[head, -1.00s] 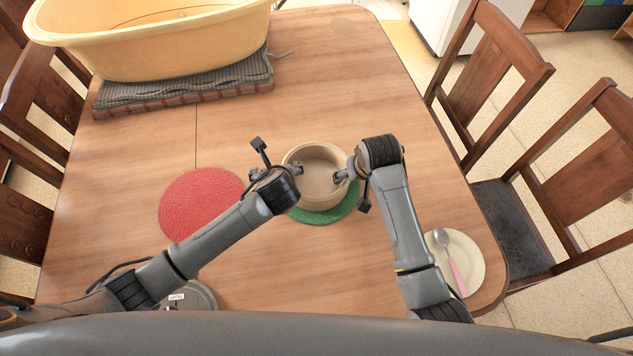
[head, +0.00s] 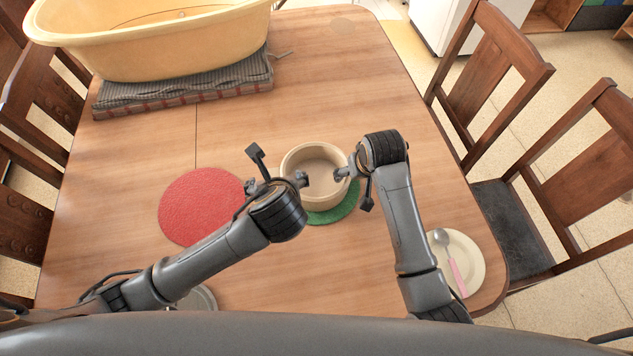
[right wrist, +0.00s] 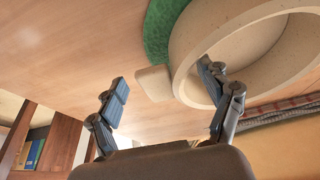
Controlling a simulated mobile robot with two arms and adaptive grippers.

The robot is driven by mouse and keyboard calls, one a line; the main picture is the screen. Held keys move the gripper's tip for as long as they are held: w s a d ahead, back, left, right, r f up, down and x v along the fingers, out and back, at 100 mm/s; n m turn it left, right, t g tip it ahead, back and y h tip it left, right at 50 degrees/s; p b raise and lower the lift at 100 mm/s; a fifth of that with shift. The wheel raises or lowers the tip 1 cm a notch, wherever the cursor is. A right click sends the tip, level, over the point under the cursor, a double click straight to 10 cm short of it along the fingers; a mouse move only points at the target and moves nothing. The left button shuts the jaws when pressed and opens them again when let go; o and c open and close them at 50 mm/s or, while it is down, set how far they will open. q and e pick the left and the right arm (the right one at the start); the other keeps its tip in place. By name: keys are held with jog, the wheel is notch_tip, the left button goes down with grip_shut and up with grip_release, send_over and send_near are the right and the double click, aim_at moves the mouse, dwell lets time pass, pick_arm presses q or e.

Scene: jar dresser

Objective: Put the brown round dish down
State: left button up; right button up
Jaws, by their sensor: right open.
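The brown round dish (head: 318,196), a pale tan bowl, stands upright on the green round mat (head: 332,216). My right gripper (head: 350,173) is open at the dish's right side. In the right wrist view its fingers (right wrist: 165,85) are spread, one at the dish's rim (right wrist: 185,60) and one outside, with a small tan handle (right wrist: 153,83) between them. My left gripper (head: 276,184) looks open at the dish's left side, its fingertips apart. One fingertip overlaps the dish in the head view, and I cannot tell whether it touches. The left wrist hides part of the dish and mat.
A red round mat (head: 200,208) lies left of the dish. A plate (head: 473,272) with a pink-handled spoon (head: 452,262) is at the right edge. A large yellow tub (head: 150,45) stands on folded cloth (head: 185,97) at the back left. The table behind the dish is clear.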

jog(key=v, duration=0.9)
jog(key=shift+s+r, duration=0.2)
jog(key=shift+r, duration=0.05)
